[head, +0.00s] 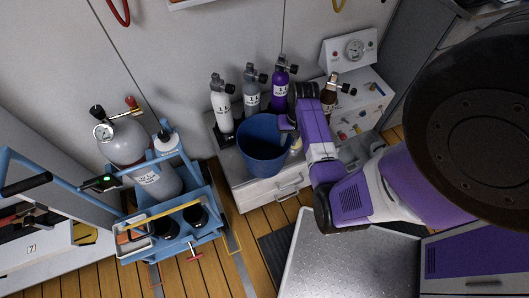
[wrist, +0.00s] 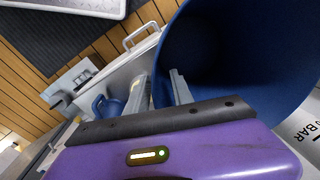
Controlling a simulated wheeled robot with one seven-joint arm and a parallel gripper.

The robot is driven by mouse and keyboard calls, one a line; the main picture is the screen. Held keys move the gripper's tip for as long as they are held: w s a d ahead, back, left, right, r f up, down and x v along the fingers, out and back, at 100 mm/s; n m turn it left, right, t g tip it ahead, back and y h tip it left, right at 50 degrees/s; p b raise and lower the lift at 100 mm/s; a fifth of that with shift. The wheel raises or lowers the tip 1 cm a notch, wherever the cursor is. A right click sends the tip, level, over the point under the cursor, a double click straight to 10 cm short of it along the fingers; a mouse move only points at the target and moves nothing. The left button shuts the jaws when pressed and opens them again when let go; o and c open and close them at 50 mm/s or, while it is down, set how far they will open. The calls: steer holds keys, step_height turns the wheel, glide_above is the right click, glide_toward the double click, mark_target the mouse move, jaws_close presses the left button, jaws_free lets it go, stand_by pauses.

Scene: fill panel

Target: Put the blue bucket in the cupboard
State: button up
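The blue bucket (head: 265,148) is upright with its mouth up, at the front part of the grey cabinet top in the head view. I cannot tell whether it rests there or is slightly raised. In the wrist view the bucket (wrist: 230,50) fills the upper right, and its dark inside shows. My gripper (wrist: 162,88) is at the bucket's right side in the head view. Its fingers are close together with the bucket's wall between them, one inside and one outside; it looks shut on the rim. The fingertips are hard to see in the head view. No clearly identifiable cupboard interior shows.
Several labelled cylinders, one purple (head: 280,88), stand behind the bucket. A white gauge panel (head: 350,52) is at the back right. A blue trolley (head: 178,237) with a grey tank stands left. A metal-topped unit (head: 350,258) is at the front right. Wooden floor lies between.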

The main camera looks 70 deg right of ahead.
step_height(320, 180, down, 2)
steer(key=shift+w, duration=0.1)
jaws_close()
stand_by(1.5)
